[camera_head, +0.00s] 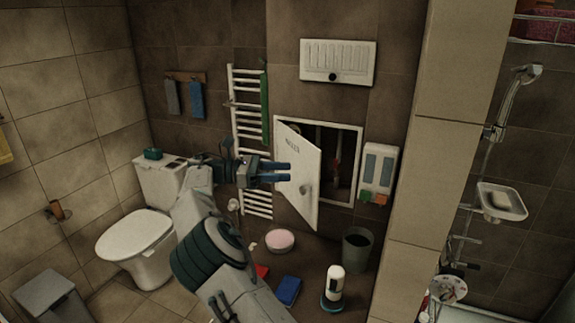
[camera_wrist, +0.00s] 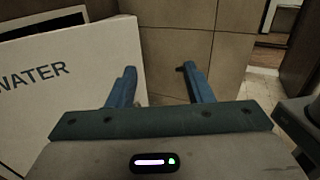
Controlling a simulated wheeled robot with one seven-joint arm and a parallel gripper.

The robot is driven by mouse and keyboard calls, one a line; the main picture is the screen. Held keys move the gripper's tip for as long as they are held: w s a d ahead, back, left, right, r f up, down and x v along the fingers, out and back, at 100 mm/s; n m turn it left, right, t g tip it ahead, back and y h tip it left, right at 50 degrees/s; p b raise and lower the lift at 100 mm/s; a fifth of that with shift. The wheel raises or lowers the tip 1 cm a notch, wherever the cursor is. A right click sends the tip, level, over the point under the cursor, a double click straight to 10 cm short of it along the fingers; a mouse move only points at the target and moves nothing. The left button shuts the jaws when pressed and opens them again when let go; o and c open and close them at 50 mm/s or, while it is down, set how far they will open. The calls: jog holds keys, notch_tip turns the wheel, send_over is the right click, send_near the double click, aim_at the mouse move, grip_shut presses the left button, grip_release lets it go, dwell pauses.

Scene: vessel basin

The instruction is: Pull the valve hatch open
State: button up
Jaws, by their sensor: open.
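The valve hatch (camera_head: 299,177) is a white door in the brown tiled wall, and it stands ajar, swung out to the left. A small round knob (camera_head: 304,190) is on its face. Pipes and a red valve part (camera_head: 337,172) show in the dark recess behind it. My gripper (camera_head: 289,172) is open and appears in front of the hatch face in the head view. In the wrist view the hatch (camera_wrist: 70,75), lettered "WATER", fills the left side, and my two blue fingers (camera_wrist: 160,82) are apart with nothing between them. The left finger overlaps the hatch's edge in the picture; I cannot tell whether they touch.
A white towel radiator (camera_head: 246,90) is left of the hatch, and a dispenser (camera_head: 378,170) hangs to its right. A toilet (camera_head: 135,240) stands at left. A dark bin (camera_head: 357,248), a white bottle (camera_head: 335,285) and a blue box (camera_head: 288,291) stand on the floor below.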

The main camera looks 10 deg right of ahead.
jog(key=s+a+p, duration=0.2)
jog(key=a, duration=0.9)
jog(key=shift+s, duration=0.25)
dwell(0.3)
jog(key=shift+d, duration=0.1)
